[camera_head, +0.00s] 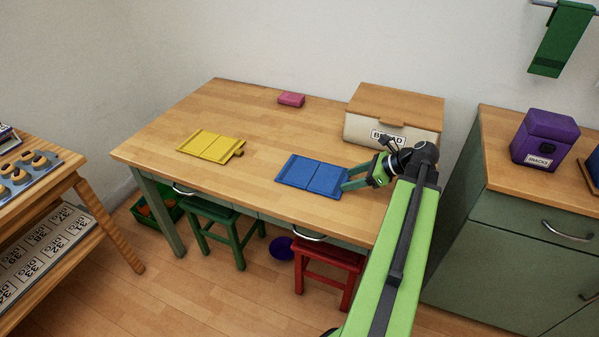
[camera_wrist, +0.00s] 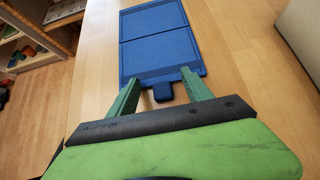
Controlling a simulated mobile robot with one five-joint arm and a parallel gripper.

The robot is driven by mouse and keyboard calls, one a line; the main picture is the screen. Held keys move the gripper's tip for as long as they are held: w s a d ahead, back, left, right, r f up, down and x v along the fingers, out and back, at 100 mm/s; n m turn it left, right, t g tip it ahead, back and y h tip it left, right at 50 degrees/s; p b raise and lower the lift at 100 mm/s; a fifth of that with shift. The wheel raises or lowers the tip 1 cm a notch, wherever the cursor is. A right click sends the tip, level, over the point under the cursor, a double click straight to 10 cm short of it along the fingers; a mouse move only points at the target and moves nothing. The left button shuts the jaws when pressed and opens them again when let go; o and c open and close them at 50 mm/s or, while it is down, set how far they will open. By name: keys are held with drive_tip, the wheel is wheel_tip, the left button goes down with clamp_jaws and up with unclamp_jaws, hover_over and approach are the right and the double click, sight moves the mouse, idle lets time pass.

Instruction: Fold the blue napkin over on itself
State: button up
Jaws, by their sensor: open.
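The blue napkin (camera_head: 312,175) lies flat and spread out on the wooden table, near its front edge. A crease line runs across its middle. My gripper (camera_head: 345,180) is at the napkin's right edge in the head view. In the wrist view its two green fingers (camera_wrist: 160,88) are apart, one on each side of the tab. I cannot tell whether they touch the napkin.
A yellow napkin (camera_head: 210,145) lies on the table to the left. A pink block (camera_head: 291,99) sits at the back. A bread box (camera_head: 393,116) stands behind my gripper. The table (camera_head: 250,125) is clear between the napkins. A red stool (camera_head: 328,268) is below the front edge.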

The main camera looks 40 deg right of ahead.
drive_tip(key=shift+r+p, duration=3.6)
drive_tip(key=shift+f, duration=0.1)
drive_tip(key=w+a+r+n+g+y+p, duration=0.1)
drive_tip(key=w+a+r+n+g+p, duration=0.2)
drive_tip(key=w+a, duration=0.8)
drive_tip(key=w+a+n+g+y+p, duration=0.1)
drive_tip(key=w+a+n+g+p, duration=0.3)
drive_tip(key=a, duration=1.4)
drive_tip(key=s+a+f+n+g+h+p, duration=0.1)
drive_tip(key=s+a+n+h+p, duration=0.2)
drive_tip(key=a+n, duration=1)
drive_tip(key=n+h, duration=0.1)
drive_tip(key=n, duration=0.2)
drive_tip(key=s+d+f+n+h, duration=0.1)
drive_tip(key=n, duration=0.2)
drive_tip(key=d+n+h+b, duration=0.1)
drive_tip(key=n+h, duration=0.1)
drive_tip(key=n, duration=0.1)
drive_tip(key=shift+s+d+f+n, duration=0.1)
drive_tip(key=shift+s+f+n, duration=0.2)
drive_tip(key=shift+s, duration=0.1)
